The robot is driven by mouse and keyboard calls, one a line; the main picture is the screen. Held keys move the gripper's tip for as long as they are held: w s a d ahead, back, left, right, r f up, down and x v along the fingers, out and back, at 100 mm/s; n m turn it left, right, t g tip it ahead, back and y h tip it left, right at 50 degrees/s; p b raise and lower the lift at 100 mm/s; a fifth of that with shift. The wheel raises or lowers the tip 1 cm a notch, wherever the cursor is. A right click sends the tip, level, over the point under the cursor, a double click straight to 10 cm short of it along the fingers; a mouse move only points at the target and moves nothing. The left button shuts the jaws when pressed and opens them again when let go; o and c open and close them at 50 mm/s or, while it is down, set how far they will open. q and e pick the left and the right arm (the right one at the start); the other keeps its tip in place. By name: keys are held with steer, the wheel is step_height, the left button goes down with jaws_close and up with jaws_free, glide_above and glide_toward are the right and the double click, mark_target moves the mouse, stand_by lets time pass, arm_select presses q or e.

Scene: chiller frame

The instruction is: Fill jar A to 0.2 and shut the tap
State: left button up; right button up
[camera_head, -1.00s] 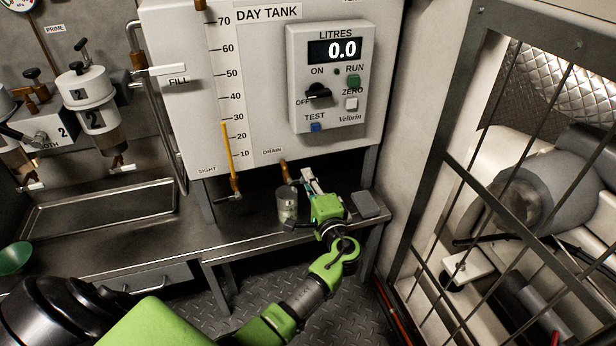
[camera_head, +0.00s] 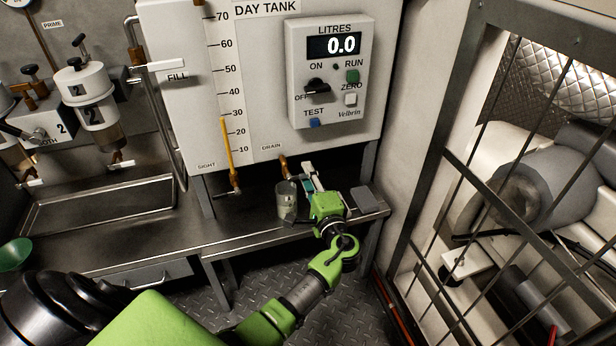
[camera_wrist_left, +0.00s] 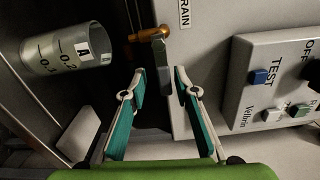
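Jar A (camera_head: 287,203) is a clear jar on the steel bench under the day tank. In the left wrist view the jar (camera_wrist_left: 68,52) shows its A label and its 0.1 and 0.2 marks; I cannot make out any liquid level. The brass drain tap (camera_head: 284,168) comes down by the jar; its grey lever (camera_wrist_left: 161,56) shows in the left wrist view. My left gripper (camera_wrist_left: 160,82) is open, its teal-padded fingers on either side of the lever's end, with gaps beside it. It also shows in the head view (camera_head: 308,180), right of the jar. My right gripper is out of view.
The litres panel (camera_head: 333,75) reads 0.0. A grey pad (camera_head: 367,200) lies on the bench right of my gripper. The sight tube tap (camera_head: 233,190) hangs to the left. A barred cage (camera_head: 450,150) stands at the right.

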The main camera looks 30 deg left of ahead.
arm_select(q)
steer(key=v, duration=1.2)
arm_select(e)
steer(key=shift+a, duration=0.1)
